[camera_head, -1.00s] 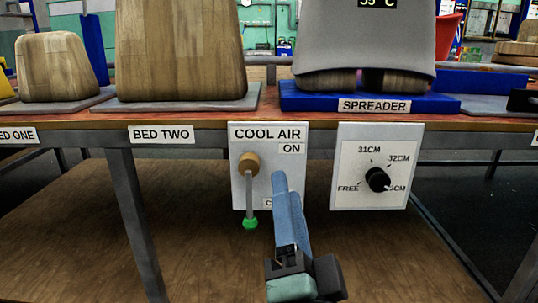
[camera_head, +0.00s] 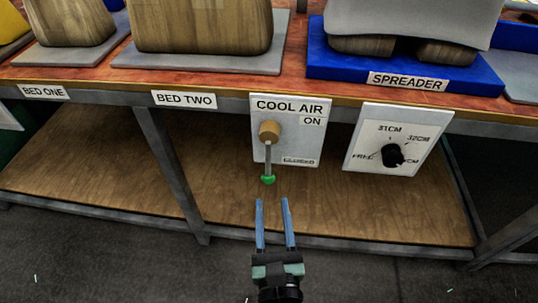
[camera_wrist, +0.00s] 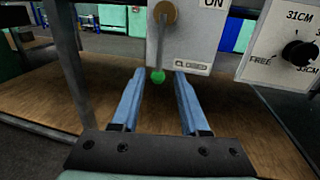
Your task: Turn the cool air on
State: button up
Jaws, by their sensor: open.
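The cool air panel (camera_head: 305,145) is a white plate on the front edge of the table, marked COOL AIR and ON at its upper right, with a lower label that reads like CLOSED. Its lever (camera_head: 268,157) hangs straight down from a round wooden hub (camera_head: 269,131) and ends in a green knob (camera_head: 268,179). My gripper (camera_head: 272,202) is open and empty, its blue fingers pointing at the panel from below and in front. In the wrist view the green knob (camera_wrist: 158,76) shows beyond and between the two fingertips, and no finger appears to touch it.
A dial panel (camera_head: 397,140) with a black knob is mounted right of the cool air panel. A table leg (camera_head: 172,165) stands to the left. Above are the tabletop, wooden blocks (camera_head: 200,27) and the blue spreader base (camera_head: 335,65). A wooden lower shelf (camera_head: 90,180) lies beneath.

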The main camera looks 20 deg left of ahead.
aim_at(269, 167)
jog(key=x, duration=1.1)
jog(key=shift+w+a, duration=0.15)
jog(key=shift+c, duration=0.2)
grip_shut()
dwell(0.9)
